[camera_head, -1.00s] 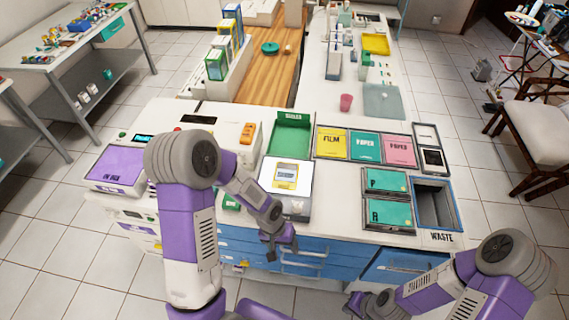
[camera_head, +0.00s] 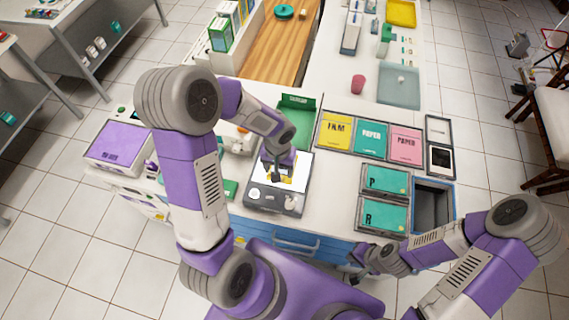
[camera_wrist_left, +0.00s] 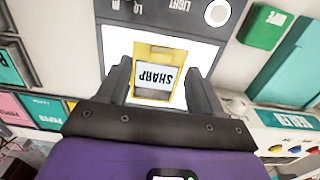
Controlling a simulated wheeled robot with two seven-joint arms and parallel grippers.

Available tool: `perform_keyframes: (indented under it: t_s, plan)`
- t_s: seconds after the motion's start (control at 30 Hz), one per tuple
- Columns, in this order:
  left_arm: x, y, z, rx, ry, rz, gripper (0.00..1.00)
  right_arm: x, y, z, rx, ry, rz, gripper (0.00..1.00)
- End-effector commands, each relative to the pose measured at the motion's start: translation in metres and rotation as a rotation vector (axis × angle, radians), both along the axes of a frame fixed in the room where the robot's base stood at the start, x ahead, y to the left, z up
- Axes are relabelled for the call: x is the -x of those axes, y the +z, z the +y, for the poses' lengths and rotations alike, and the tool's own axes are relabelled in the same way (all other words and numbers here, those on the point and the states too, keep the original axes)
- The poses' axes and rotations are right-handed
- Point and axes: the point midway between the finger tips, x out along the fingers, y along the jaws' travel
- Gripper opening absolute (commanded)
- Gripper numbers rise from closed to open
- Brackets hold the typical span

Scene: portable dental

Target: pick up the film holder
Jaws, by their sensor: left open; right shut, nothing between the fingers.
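The film holder (camera_wrist_left: 158,58) is a yellow frame around a pale film marked SHARP. It lies on the lit white panel of the light box (camera_head: 276,199). In the head view the holder is mostly hidden behind my left gripper (camera_head: 274,176), with a little yellow showing. In the left wrist view my left gripper (camera_wrist_left: 160,68) is open, with one finger on each side of the holder. I cannot tell if the fingers touch it. My right gripper (camera_head: 355,277) is shut and empty near the counter's front edge.
A pink cup (camera_head: 358,84) and a grey mat (camera_head: 399,87) are farther back.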

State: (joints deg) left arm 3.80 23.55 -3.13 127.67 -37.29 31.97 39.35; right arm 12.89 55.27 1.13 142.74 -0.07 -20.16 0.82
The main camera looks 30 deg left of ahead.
Motion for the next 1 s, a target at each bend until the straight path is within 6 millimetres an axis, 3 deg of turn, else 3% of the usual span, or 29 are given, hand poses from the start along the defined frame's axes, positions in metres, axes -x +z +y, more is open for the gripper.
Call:
perform_keyframes:
  t_s: [0.33, 0.63, 1.0]
  plan:
    - [0.002, -0.049, 0.001, 0.0, -0.001, 0.002, 0.66, 0.0, -0.004, 0.0, 0.0, 0.0, -0.001, 0.0]
    - [0.001, -0.054, 0.002, 0.001, 0.0, 0.0, 0.66, 0.0, -0.004, 0.0, 0.0, 0.0, -0.001, 0.0]
    - [0.001, -0.053, 0.002, 0.001, 0.0, 0.0, 0.11, 0.0, -0.004, 0.0, 0.0, 0.0, -0.001, 0.0]
